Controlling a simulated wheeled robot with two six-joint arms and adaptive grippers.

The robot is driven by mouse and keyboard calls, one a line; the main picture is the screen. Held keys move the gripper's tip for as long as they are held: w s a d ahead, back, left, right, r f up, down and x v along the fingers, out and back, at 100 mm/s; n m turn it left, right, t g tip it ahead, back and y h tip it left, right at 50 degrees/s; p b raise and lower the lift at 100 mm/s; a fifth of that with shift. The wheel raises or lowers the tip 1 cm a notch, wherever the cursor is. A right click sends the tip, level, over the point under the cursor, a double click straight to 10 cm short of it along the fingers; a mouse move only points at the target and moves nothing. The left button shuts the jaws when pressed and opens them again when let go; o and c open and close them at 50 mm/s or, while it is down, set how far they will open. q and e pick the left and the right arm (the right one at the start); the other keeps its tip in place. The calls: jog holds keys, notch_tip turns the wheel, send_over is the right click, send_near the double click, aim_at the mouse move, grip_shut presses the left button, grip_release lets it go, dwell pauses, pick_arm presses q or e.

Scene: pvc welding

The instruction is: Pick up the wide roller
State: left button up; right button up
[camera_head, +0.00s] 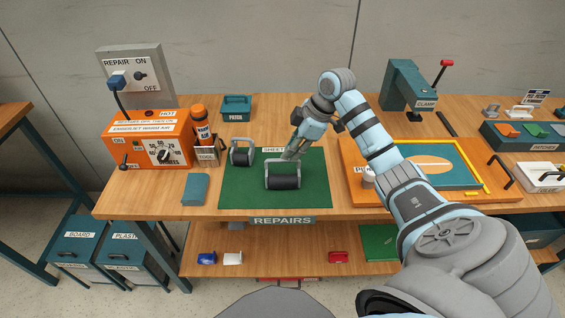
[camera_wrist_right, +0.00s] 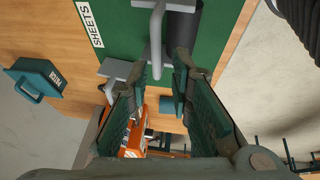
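The wide roller (camera_head: 283,182) has a black cylinder in a grey frame with a grey handle bar. It lies on the green mat (camera_head: 232,197). A narrower roller (camera_head: 241,157) stands on the mat to its left and farther back. My right gripper (camera_head: 291,154) is just above the back of the wide roller, pointing down. In the right wrist view my right gripper (camera_wrist_right: 160,62) is open, and the wide roller's grey bar (camera_wrist_right: 157,30) shows between its fingertips. Whether the fingers touch the bar cannot be told. My left gripper is not in view.
An orange heater box (camera_head: 150,140) and a tool holder (camera_head: 208,152) stand to the left. A small teal block (camera_head: 195,189) lies left of the mat. An orange tray (camera_head: 350,187) and a teal clamp (camera_head: 402,85) are to the right.

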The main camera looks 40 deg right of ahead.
aim_at(281, 160)
jog(key=x, duration=0.4)
jog(key=b+x, duration=0.1)
jog(key=x, duration=0.2)
jog(key=shift+w+r, duration=0.1)
jog(key=shift+w, duration=0.2)
jog(key=shift+s+r, duration=0.15)
jog(key=shift+c, duration=0.2)
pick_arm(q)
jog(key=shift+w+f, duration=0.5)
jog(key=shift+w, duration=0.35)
pick_arm(e)
grip_shut()
